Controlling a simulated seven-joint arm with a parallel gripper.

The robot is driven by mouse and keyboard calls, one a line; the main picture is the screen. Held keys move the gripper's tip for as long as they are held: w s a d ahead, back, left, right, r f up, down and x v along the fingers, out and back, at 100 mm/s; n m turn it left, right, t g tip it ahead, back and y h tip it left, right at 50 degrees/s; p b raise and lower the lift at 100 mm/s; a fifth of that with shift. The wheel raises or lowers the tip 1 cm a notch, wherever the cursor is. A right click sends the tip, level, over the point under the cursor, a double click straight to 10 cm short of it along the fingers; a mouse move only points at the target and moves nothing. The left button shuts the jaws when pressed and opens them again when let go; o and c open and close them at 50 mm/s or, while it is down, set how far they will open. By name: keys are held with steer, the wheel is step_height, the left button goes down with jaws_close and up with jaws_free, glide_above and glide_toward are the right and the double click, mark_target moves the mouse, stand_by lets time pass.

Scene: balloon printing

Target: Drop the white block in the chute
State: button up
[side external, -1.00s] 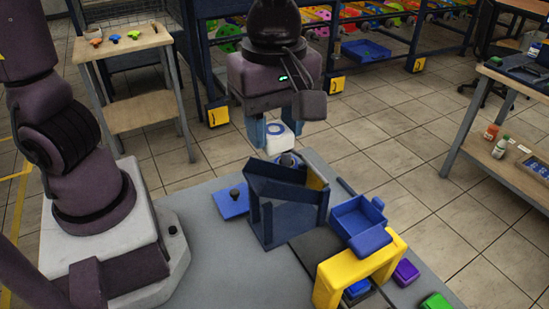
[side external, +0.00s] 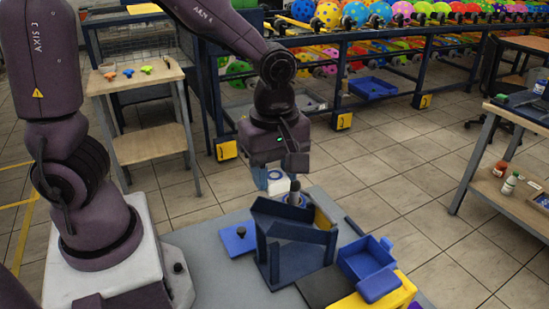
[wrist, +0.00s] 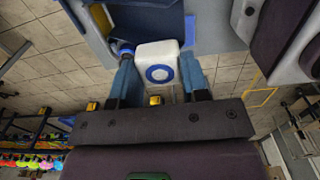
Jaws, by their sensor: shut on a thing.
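My gripper (side external: 276,180) is shut on the white block (side external: 274,187), which has a blue ring on its face. In the wrist view the white block (wrist: 172,49) sits between the two blue fingers of my gripper (wrist: 158,65). The chute (side external: 290,240) is a dark blue stand with a sloped top on the grey table. In the side view the block appears just above and behind the chute's top edge. The wrist view shows a dark blue surface (wrist: 150,18) beyond the block, probably part of the chute. Whether they touch is unclear.
A blue plate with a dark knob (side external: 238,240) lies left of the chute. A dark-knobbed part (side external: 295,188) stands right behind it. A blue tray (side external: 366,256) and a yellow frame (side external: 385,292) are to its right. Ball racks stand behind.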

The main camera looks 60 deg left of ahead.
steer(key=shift+f, duration=3.15)
steer(key=o, duration=0.9)
step_height(320, 180, up, 13)
